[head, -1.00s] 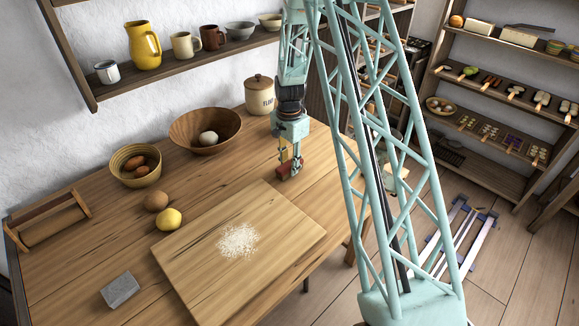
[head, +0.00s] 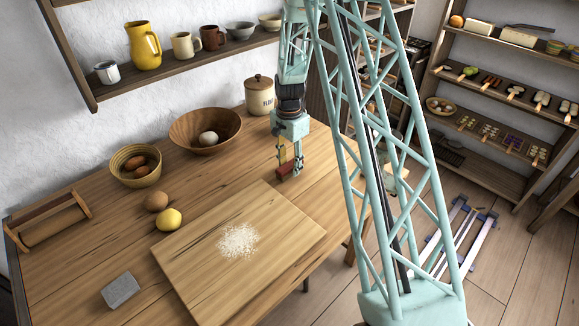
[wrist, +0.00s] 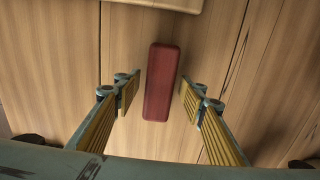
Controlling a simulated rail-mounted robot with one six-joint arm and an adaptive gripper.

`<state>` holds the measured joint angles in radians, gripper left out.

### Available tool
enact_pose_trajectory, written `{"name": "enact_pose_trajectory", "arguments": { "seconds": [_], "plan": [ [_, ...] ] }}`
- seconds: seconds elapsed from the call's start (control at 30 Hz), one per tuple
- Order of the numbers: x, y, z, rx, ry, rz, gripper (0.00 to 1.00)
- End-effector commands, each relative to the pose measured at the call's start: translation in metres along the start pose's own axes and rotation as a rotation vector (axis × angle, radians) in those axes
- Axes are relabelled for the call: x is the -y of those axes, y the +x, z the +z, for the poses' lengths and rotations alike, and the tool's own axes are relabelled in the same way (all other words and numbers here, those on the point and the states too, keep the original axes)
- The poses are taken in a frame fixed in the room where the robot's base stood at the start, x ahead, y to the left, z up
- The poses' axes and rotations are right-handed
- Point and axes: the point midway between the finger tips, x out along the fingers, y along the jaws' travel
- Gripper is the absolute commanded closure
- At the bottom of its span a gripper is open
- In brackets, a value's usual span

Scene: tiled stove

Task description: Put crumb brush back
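The crumb brush seems to be the dark red block (wrist: 161,82) seen lengthwise in the wrist view; no bristles show from above. It also shows in the head view (head: 285,171), low at the fingertips, just beyond the far right corner of the pastry board (head: 262,205). My gripper (wrist: 160,97) is open, with one yellow-padded finger on each side of the block and a narrow gap showing beside it. In the head view my gripper (head: 290,165) points down at the tabletop. Whether the block rests on the wood is hard to tell.
White flour (head: 238,240) lies on the board. A wooden bowl (head: 190,143), a flour jar (head: 260,97), a lemon (head: 169,219), a grey block (head: 120,290) and a rolling pin on a stand (head: 46,225) are on the table. Bare wood surrounds the red block.

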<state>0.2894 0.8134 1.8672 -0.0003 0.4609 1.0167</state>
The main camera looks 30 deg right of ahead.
Motion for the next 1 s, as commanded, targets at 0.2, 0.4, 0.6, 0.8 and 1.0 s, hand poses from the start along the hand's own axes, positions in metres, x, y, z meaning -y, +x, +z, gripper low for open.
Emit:
{"name": "enact_pose_trajectory", "arguments": {
  "seconds": [0.2,0.4,0.6,0.8,1.0],
  "plan": [
    [0.001,-0.025,0.0,-0.001,0.0,-0.001,0.62],
    [0.001,-0.054,0.0,-0.001,0.0,-0.002,0.62],
    [0.001,-0.083,0.0,-0.001,0.0,-0.002,0.62],
    [0.0,-0.104,0.0,-0.001,0.0,-0.001,0.62],
    [0.0,-0.113,0.0,0.0,0.0,0.0,0.62]
  ]
}}
